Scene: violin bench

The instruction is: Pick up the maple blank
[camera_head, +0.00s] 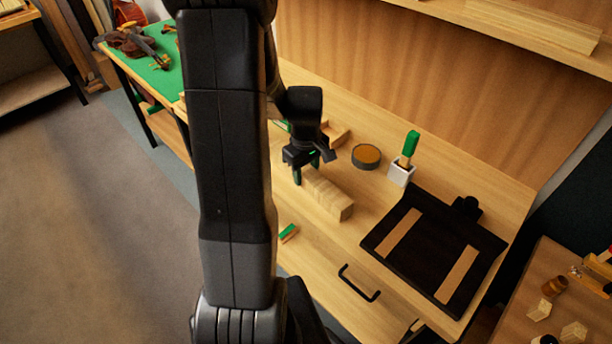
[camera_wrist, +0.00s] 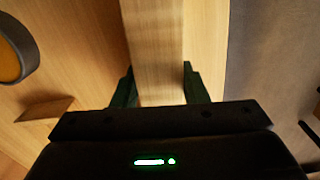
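The maple blank (camera_head: 330,196) is a long pale wooden block lying on the workbench in the head view. My gripper (camera_head: 306,168) is over its far left end, pointing down. In the wrist view the blank (camera_wrist: 155,45) runs from the top edge down between the two dark green fingers of my gripper (camera_wrist: 158,82). One finger is on each side, very close to the wood. Whether they press on it cannot be told. The blank's near end in the wrist view is hidden behind the gripper body.
A round tin (camera_head: 366,156), a white holder with a green-handled tool (camera_head: 402,171) and a dark board with two wood strips (camera_head: 433,246) stand to the right. A small green-topped block (camera_head: 288,233) lies near the front edge. A shelf (camera_head: 520,22) overhangs behind.

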